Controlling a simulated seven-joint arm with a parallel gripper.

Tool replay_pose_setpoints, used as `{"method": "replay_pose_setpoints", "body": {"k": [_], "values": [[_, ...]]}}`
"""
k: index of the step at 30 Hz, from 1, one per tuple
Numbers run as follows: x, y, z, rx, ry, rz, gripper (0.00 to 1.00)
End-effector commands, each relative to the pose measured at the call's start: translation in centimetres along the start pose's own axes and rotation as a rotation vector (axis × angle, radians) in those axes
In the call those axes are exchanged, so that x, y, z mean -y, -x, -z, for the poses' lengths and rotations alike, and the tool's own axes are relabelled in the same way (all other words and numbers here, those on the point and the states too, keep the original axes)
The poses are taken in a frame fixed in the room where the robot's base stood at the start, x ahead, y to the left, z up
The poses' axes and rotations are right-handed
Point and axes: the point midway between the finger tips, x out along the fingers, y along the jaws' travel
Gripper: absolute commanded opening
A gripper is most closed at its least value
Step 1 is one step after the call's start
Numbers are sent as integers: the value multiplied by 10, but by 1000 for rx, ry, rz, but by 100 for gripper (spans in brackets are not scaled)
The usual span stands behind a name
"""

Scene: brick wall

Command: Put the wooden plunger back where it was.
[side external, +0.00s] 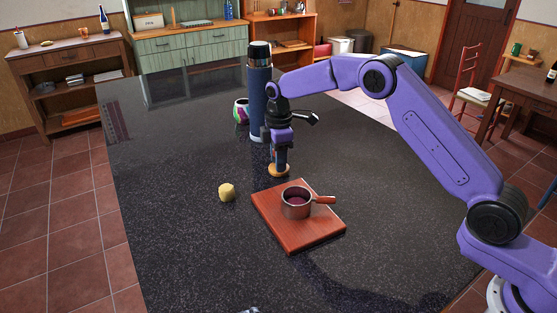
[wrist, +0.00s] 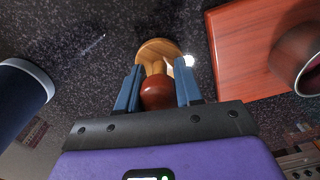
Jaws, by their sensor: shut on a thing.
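The wooden plunger (wrist: 159,92) has a dark red-brown knob and a lighter round wooden base. My gripper (wrist: 159,85) is shut on it, with the blue fingers on either side of its neck and knob. In the side view my gripper (side external: 280,158) points down and the plunger's pale base (side external: 279,171) shows just below the fingers. The plunger is upright, close to the table top behind the red wooden board (side external: 275,222). I cannot tell whether its base touches the table.
A small pot (side external: 296,205) with a handle and dark contents stands on the board. A yellow lump (side external: 227,192) lies left of the board. A tall dark blue flask (side external: 259,100) and a colourful cup (side external: 241,111) stand behind my gripper. The black table's left side is clear.

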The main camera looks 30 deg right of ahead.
Motion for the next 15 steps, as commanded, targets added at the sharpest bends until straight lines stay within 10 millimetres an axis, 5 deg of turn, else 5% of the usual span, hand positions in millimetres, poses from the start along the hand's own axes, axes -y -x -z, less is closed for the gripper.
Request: {"method": "replay_pose_setpoints", "body": {"k": [13, 14, 15], "values": [[0, -10, 0, 0, 0, 0, 0], [0, -10, 0, 0, 0, 0, 39], [0, -10, 0, 0, 0, 0, 52]]}}
